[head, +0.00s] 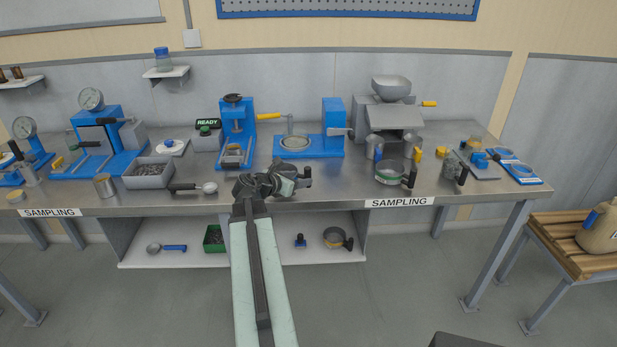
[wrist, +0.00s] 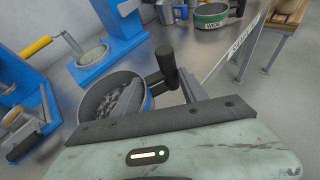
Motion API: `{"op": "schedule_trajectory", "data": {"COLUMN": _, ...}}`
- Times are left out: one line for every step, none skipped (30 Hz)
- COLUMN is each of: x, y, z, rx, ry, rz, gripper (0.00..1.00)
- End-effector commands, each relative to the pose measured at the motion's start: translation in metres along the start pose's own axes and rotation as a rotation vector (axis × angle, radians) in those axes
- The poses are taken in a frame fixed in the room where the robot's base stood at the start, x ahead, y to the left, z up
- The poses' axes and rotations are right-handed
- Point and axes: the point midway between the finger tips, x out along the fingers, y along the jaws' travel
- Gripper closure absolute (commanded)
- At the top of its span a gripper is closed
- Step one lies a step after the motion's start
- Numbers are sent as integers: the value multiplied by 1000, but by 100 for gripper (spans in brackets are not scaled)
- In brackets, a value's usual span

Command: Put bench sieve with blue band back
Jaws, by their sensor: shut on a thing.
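The bench sieve with the blue band (wrist: 92,100) is in the lower left of the wrist view, a round dark pan with a black handle (wrist: 166,66) and grey grains or lumps inside. A little of its blue band shows near the handle. I cannot tell whether the sieve touches the bench.
A green-banded sieve (head: 388,178) stands on the bench to the right. Behind my gripper are a blue press (head: 236,125) and a blue stand (head: 333,130). A scoop (head: 195,188) lies to the left. Another sieve (head: 334,238) is on the lower shelf (head: 270,252).

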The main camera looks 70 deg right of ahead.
Motion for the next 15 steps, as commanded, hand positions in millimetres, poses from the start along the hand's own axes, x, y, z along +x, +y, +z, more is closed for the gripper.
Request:
{"op": "schedule_trajectory", "data": {"x": 12, "y": 7, "z": 3, "rx": 0, "ry": -1, "rz": 2, "gripper": 100}}
{"op": "schedule_trajectory", "data": {"x": 17, "y": 10, "z": 4, "rx": -1, "ry": 0, "rz": 4, "gripper": 100}}
{"op": "schedule_trajectory", "data": {"x": 25, "y": 14, "z": 6, "rx": -2, "ry": 0, "rz": 5, "gripper": 100}}
{"op": "schedule_trajectory", "data": {"x": 31, "y": 16, "z": 8, "rx": -2, "ry": 0, "rz": 6, "gripper": 100}}
{"op": "schedule_trajectory", "data": {"x": 37, "y": 19, "z": 10, "rx": -2, "ry": 0, "rz": 6, "gripper": 100}}
{"op": "schedule_trajectory", "data": {"x": 44, "y": 21, "z": 12, "rx": -2, "ry": 0, "rz": 8, "gripper": 100}}
{"op": "schedule_trajectory", "data": {"x": 49, "y": 23, "z": 13, "rx": -2, "ry": 0, "rz": 9, "gripper": 100}}
{"op": "schedule_trajectory", "data": {"x": 52, "y": 25, "z": 14, "rx": -3, "ry": 0, "rz": 9, "gripper": 100}}
{"op": "schedule_trajectory", "data": {"x": 56, "y": 26, "z": 16, "rx": -4, "ry": 0, "rz": 10, "gripper": 100}}
{"op": "schedule_trajectory", "data": {"x": 58, "y": 27, "z": 16, "rx": -4, "ry": 0, "rz": 11, "gripper": 100}}
{"op": "schedule_trajectory", "data": {"x": 59, "y": 27, "z": 17, "rx": -5, "ry": 0, "rz": 11, "gripper": 100}}
{"op": "schedule_trajectory", "data": {"x": 59, "y": 27, "z": 17, "rx": -5, "ry": 0, "rz": 12, "gripper": 100}}
{"op": "schedule_trajectory", "data": {"x": 59, "y": 28, "z": 17, "rx": -5, "ry": 0, "rz": 12, "gripper": 100}}
{"op": "schedule_trajectory", "data": {"x": 59, "y": 28, "z": 17, "rx": -5, "ry": 0, "rz": 13, "gripper": 100}}
{"op": "schedule_trajectory", "data": {"x": 59, "y": 28, "z": 17, "rx": -6, "ry": 0, "rz": 13, "gripper": 100}}
